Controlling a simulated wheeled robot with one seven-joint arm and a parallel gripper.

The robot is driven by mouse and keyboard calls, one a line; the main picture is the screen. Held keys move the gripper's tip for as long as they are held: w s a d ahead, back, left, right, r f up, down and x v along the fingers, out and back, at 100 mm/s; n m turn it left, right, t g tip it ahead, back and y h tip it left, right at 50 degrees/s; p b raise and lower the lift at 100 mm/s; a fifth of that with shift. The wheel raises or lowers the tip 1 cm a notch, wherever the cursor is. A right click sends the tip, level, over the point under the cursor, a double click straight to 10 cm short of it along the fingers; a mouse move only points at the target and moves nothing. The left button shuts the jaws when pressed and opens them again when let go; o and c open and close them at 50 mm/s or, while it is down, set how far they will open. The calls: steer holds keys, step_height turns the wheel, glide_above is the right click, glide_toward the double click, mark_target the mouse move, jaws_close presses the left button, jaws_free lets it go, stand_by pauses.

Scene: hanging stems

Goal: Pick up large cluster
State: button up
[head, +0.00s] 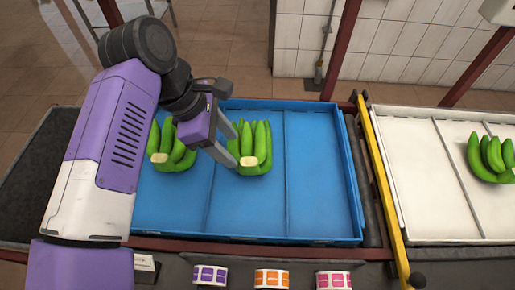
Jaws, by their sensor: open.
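Two clusters of green bananas lie in the blue tray (325,215). One cluster (250,150) lies in the middle compartment. The other cluster (172,150) lies in the left compartment, partly hidden behind my arm. A third green cluster (490,158) lies in the white tray (420,190) at the right. I cannot surely tell which cluster is the large one. My gripper (229,150) is open at the left side of the middle cluster, its fingers reaching down close to it. Whether they touch the bananas cannot be told.
A yellow rail (382,170) stands between the two trays. The right compartment of the blue tray is empty. Purple, orange and pink label rolls (272,278) stand along the front edge. A dark red post (342,50) rises behind the blue tray.

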mark_target(247, 162)
steer(key=x, duration=0.1)
steer(key=p+x, duration=0.1)
steer(key=x, duration=0.1)
steer(key=shift+d, duration=0.35)
steer(key=shift+p+x, duration=0.95)
steer(key=shift+x, duration=1.4)
steer(key=shift+w, duration=0.1)
jaws_close()
steer(key=shift+a+r, duration=0.1)
